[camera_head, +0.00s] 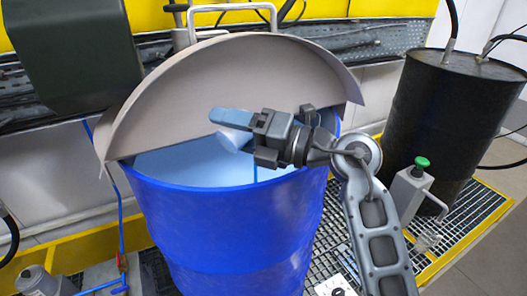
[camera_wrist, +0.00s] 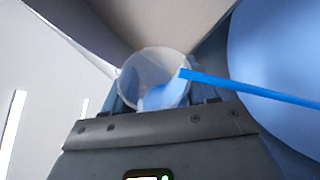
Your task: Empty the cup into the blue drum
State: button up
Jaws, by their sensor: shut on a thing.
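The blue drum (camera_head: 225,235) stands upright in the head view, open on its near side. My gripper (camera_head: 232,127) is over the opening, shut on a whitish cup (camera_head: 231,140) held sideways and tilted. In the wrist view the cup (camera_wrist: 140,66) sits between my fingers, its mouth facing the camera, with pale blue liquid (camera_wrist: 166,97) inside. A thin blue streak (camera_wrist: 250,90) runs from the cup's rim across the drum's pale blue contents (camera_wrist: 285,60). It looks like pouring liquid; a thin blue line (camera_head: 255,173) also shows below the cup in the head view.
A grey half-round cover (camera_head: 225,85) stands raised behind the cup over the drum's back. A black drum (camera_head: 445,110) with hoses is at the right, by a grey post with a green knob (camera_head: 422,162). A dark box (camera_head: 75,55) is at the upper left.

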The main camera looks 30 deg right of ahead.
aim_at(230, 148)
jog(key=shift+w+d+r+m+t, duration=0.25)
jog(key=shift+d+r+m+t, duration=0.15)
jog(key=shift+d+m, duration=0.45)
dwell(0.8)
jog(key=shift+r+m+t+y, duration=0.15)
jog(key=shift+r+m+t, duration=0.05)
jog(key=shift+m, duration=0.45)
jog(key=shift+r+m+t+y, duration=0.15)
jog(key=shift+m+t, duration=0.05)
jog(key=shift+m, duration=0.4)
dwell(0.4)
